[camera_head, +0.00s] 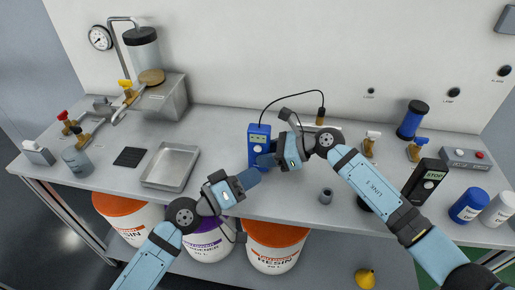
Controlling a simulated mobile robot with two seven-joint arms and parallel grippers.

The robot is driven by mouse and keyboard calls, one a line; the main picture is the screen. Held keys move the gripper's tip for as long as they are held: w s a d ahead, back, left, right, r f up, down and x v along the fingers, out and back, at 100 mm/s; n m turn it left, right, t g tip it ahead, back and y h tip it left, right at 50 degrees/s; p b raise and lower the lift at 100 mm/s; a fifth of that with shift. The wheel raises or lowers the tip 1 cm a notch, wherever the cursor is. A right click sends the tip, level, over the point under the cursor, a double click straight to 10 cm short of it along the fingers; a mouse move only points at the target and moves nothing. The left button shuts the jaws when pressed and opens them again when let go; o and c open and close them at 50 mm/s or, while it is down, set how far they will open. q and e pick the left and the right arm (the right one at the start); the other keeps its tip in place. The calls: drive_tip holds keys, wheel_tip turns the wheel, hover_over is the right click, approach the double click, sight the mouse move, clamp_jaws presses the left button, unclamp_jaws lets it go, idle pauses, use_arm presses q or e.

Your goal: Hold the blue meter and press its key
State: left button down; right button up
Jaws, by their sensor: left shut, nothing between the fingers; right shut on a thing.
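The blue meter (258,133) stands upright at the middle of the bench, with a small display on its face and a black cable arching from its top to a probe at the right. My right gripper (268,159) is shut on the meter, reaching it from the right and covering part of its lower half. My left gripper (256,173) is shut and empty, its fingertips close below the front of the meter. I cannot tell whether they touch it. The meter's key is not clearly visible.
A metal tray (169,165) and black mat (130,157) lie left of the meter. A black meter (429,179) and blue bottle (467,207) stand further right. Resin buckets (273,254) sit below the bench.

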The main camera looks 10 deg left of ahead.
use_arm(q)
drive_tip(key=shift+w, duration=2.15)
idle(0.4)
drive_tip(key=shift+w, duration=0.45)
drive_tip(key=shift+w, duration=0.35)
idle(0.4)
drive_tip(key=shift+s, duration=0.8)
drive_tip(key=shift+s, duration=2.5)
